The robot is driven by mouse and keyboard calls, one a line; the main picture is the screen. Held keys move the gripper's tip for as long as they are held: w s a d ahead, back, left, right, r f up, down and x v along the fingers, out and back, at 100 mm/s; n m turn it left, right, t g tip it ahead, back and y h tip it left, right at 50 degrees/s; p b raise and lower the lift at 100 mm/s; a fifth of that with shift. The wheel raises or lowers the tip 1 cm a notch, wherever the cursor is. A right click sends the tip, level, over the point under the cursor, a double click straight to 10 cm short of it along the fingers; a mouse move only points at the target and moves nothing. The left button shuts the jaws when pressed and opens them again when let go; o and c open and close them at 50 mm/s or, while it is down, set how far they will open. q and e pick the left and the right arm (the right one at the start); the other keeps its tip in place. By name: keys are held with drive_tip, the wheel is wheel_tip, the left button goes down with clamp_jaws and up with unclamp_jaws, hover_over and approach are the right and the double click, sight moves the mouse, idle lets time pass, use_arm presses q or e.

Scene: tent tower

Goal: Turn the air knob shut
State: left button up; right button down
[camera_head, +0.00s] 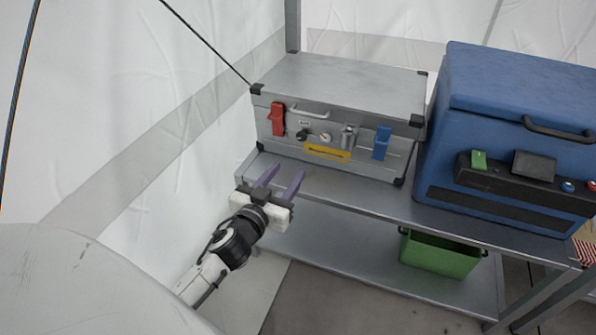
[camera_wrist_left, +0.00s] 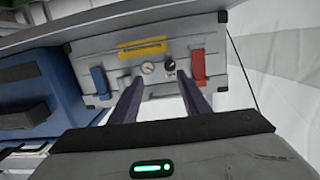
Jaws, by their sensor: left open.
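A grey metal case (camera_head: 345,88) stands on the upper shelf, its front panel facing me. On the panel are a small black knob (camera_head: 302,135), likely the air knob, and a round white gauge (camera_head: 326,138) to its right. In the left wrist view the picture is turned over; the black knob (camera_wrist_left: 170,66) and gauge (camera_wrist_left: 148,68) lie just beyond the fingertips. My left gripper (camera_head: 283,174) is open and empty, below and in front of the panel, apart from the knob. Its purple fingers also show in the left wrist view (camera_wrist_left: 160,84). My right gripper is not in view.
A red latch (camera_head: 277,119) sits left of the knob. A metal cylinder (camera_head: 348,137) and blue latch (camera_head: 382,143) are to the right, with a yellow label (camera_head: 327,153) below. A blue cooler (camera_head: 500,95) stands right. A green bin (camera_head: 440,256) is on the lower shelf.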

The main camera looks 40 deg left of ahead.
sight(301, 138)
use_arm(q)
drive_tip(key=shift+n+t+y, duration=0.3)
drive_tip(key=shift+t, duration=0.4)
drive_tip(key=b+x, duration=0.1)
drive_tip(key=x, duration=0.3)
drive_tip(key=a+b+x, duration=0.1)
drive_tip(key=b+x, duration=0.1)
drive_tip(key=x, duration=0.2)
drive_tip(key=a+b+x, duration=0.1)
drive_tip(key=x, duration=0.3)
drive_tip(key=shift+s+f+b, duration=0.1)
drive_tip(key=shift+f+b, duration=0.05)
drive_tip(key=shift+b, duration=0.2)
drive_tip(key=shift+w+a, duration=0.1)
drive_tip(key=shift+w, duration=0.35)
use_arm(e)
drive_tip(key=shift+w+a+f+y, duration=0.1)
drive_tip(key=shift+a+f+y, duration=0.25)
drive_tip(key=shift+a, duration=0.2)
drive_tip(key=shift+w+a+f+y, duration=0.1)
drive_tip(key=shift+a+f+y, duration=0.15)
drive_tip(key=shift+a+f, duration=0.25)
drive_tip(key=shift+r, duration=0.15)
use_arm(q)
drive_tip(key=c, duration=1)
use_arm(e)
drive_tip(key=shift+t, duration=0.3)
